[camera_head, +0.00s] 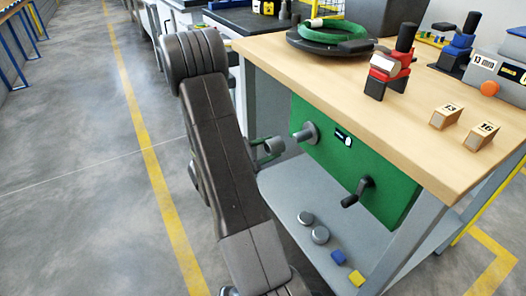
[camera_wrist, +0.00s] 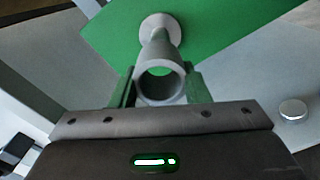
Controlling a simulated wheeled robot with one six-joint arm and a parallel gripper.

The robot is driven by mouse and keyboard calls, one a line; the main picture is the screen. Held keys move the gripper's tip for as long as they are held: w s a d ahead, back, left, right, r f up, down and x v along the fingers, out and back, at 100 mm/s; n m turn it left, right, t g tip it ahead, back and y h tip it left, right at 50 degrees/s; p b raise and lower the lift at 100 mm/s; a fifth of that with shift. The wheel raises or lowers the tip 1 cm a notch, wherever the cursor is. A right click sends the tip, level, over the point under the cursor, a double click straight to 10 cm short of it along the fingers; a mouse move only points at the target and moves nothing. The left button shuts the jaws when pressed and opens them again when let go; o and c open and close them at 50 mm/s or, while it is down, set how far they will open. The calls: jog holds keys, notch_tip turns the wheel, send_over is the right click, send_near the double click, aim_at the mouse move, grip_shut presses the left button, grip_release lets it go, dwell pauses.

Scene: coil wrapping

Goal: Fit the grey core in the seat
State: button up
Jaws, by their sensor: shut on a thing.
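The grey core (camera_wrist: 160,92) is a short hollow tube, held between the green fingers of my gripper (camera_wrist: 161,86) in the wrist view. In the head view the core (camera_head: 275,146) shows at my gripper (camera_head: 267,151), in front of the green panel. The seat appears to be the grey flanged spindle (camera_head: 305,133) on that panel. It also shows in the wrist view (camera_wrist: 160,30), behind the core's upper rim. In the head view a small gap shows between core and spindle. The wrist view does not show exactly how well they line up.
A crank handle (camera_head: 358,192) sticks out of the green panel (camera_head: 385,180), right of the spindle. The wooden bench top (camera_head: 330,85) overhangs it.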

aim_at(294, 139)
jog(key=shift+x, duration=1.9)
jog(key=shift+b+x, duration=0.95)
jog(key=shift+x, duration=2.75)
jog(key=o, duration=1)
jog(key=shift+o, duration=0.2)
jog(key=p+v, duration=0.3)
jog(key=v, duration=1.1)
